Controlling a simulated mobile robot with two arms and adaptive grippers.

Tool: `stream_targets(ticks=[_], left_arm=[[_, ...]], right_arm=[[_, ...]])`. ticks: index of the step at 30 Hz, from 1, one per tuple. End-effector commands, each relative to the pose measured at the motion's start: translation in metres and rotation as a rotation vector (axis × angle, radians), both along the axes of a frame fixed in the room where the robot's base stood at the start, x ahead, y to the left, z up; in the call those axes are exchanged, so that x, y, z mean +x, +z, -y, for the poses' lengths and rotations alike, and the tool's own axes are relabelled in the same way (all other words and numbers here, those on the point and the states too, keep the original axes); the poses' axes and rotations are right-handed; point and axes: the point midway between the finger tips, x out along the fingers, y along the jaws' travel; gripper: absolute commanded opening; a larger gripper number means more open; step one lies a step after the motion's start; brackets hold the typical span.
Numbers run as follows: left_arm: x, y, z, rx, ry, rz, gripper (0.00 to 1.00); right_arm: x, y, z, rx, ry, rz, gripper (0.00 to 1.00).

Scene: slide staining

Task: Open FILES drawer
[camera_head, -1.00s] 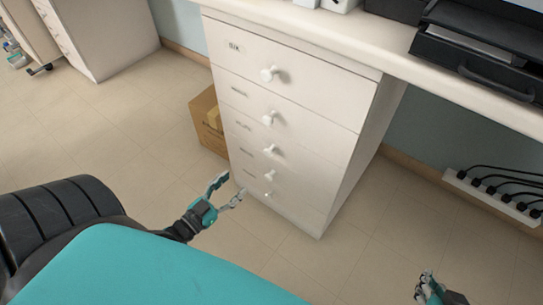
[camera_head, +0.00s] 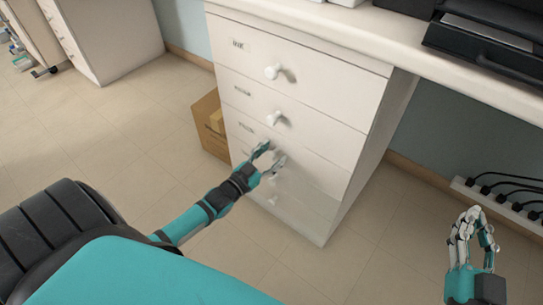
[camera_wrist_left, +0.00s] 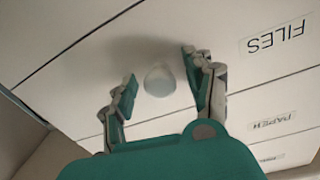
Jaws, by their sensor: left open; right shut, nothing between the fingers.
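A white drawer cabinet (camera_head: 365,150) stands under the counter, its drawers closed. In the left wrist view, upside down, the FILES label (camera_wrist_left: 277,40) is on the same drawer front as a round white knob (camera_wrist_left: 160,79). My left gripper (camera_head: 271,154) is open at the third drawer from the top in the head view. In the wrist view its fingers (camera_wrist_left: 163,88) stand on either side of the knob, with gaps visible. My right gripper (camera_head: 474,217) is shut and empty at the lower right, away from the cabinet.
A cardboard box (camera_head: 207,128) stands on the floor left of the cabinet. A power strip (camera_head: 508,200) with black plugs runs along the wall at right. The counter (camera_head: 330,32) overhangs the cabinet. Floor before the cabinet is clear.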

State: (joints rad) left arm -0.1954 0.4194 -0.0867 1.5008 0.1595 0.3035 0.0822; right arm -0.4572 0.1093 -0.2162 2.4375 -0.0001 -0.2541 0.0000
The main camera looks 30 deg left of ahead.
Motion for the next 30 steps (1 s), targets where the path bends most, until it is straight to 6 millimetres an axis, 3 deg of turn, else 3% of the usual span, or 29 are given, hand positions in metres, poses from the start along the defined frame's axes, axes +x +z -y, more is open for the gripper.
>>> stream_targets(ticks=[8, 20, 30], left_arm=[[0.0012, 0.0000, 0.0002, -0.001, 0.000, 0.000, 0.53], [0.0010, -0.0001, 0.0001, -0.001, 0.000, 0.000, 0.01], [0.0009, -0.0002, -0.0001, 0.000, 0.000, -0.001, 0.00]], right_arm=[[-0.0001, 0.0019, -0.0003, 0.002, 0.000, 0.010, 0.00], [-0.0002, 0.0018, -0.0002, 0.002, 0.000, 0.009, 0.00], [-0.0002, 0.0017, -0.0002, 0.003, 0.000, 0.008, 0.00]])
